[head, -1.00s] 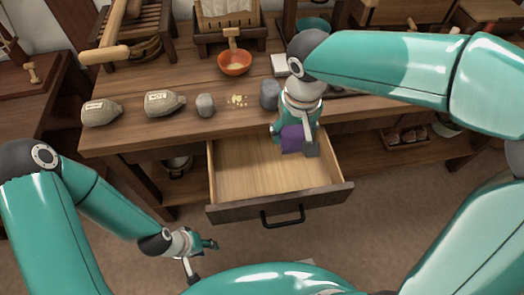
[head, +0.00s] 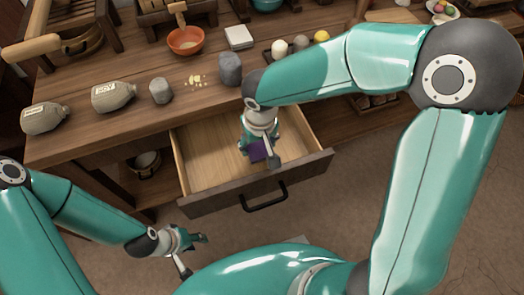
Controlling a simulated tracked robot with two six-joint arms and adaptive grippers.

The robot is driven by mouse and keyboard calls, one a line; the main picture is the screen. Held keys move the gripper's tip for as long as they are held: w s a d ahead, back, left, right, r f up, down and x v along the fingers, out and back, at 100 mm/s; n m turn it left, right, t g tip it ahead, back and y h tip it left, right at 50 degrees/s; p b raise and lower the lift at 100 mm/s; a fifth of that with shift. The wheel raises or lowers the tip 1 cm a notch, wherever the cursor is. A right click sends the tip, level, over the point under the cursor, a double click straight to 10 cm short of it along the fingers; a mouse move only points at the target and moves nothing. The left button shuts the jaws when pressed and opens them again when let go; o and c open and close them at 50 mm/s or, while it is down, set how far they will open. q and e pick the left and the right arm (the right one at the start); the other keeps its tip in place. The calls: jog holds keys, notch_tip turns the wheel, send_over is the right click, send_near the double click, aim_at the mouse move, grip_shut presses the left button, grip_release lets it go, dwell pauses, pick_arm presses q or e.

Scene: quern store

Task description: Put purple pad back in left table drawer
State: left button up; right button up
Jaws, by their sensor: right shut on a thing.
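The table drawer (head: 212,168) is pulled open below the wooden table (head: 110,130); its bare floor shows left of my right gripper. My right gripper (head: 260,155) is inside the drawer area, pointing down, shut on the purple pad (head: 258,151). The pad shows only in part between the fingers, and I cannot tell whether it touches the drawer floor. My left gripper (head: 192,252) is low in front of the drawer, left of its black handle (head: 264,198). Its fingers look apart, with nothing between them.
Two labelled sacks (head: 113,97) (head: 45,118), grey stones (head: 161,91) (head: 230,69), crumbs (head: 198,81), an orange bowl (head: 186,41) and a white block (head: 239,37) are on the table. Round things (head: 300,43) sit behind my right arm. Floor in front is clear.

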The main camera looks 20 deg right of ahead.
aim_at(259, 146)
jog(key=shift+f+b, duration=0.55)
jog(key=shift+f, duration=1.5)
jog(key=shift+f, duration=0.15)
jog(key=o, duration=1.2)
jog(key=shift+r, duration=0.6)
jog(key=r+p, duration=0.1)
jog(key=r, duration=0.2)
jog(key=s+r+p, duration=0.1)
jog(key=r, duration=0.3)
jog(key=r+p, duration=0.1)
jog(key=r, duration=0.3)
jog(key=shift+s, duration=0.25)
